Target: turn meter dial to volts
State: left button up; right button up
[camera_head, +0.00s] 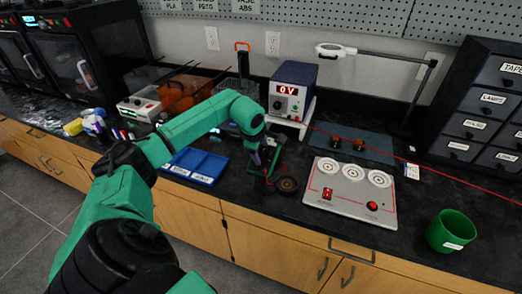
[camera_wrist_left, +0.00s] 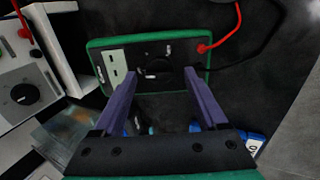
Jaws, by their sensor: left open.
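The meter (camera_wrist_left: 185,47) has a green rim, a black face and a pale display, and lies below my left gripper in the left wrist view. Its black dial (camera_wrist_left: 157,70) shows between the purple fingers. My left gripper (camera_wrist_left: 161,77) is open, one finger on each side of the dial; I cannot tell whether they touch it. The dial's setting is too small to read. In the head view my left gripper (camera_head: 262,157) hides much of the meter (camera_head: 273,170). My right gripper is not in view.
A power supply (camera_head: 292,92) reading 0 V stands behind the meter. A blue tray (camera_head: 195,165) lies to the left, and a dark round object (camera_head: 287,184) lies close by. A grey panel (camera_head: 345,205) and a green cup (camera_head: 450,230) are to the right. Red and black leads join the meter.

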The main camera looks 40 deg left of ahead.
pick_arm(q)
grip_shut()
jog(key=m, duration=0.2)
jog(key=shift+m, duration=0.4)
jog(key=m, duration=0.2)
jog(key=shift+w+r+m+b, duration=0.1)
jog(key=shift+m+b, duration=0.2)
jog(key=m, duration=0.6)
jog(key=shift+d+m, duration=0.1)
jog(key=shift+m, duration=0.2)
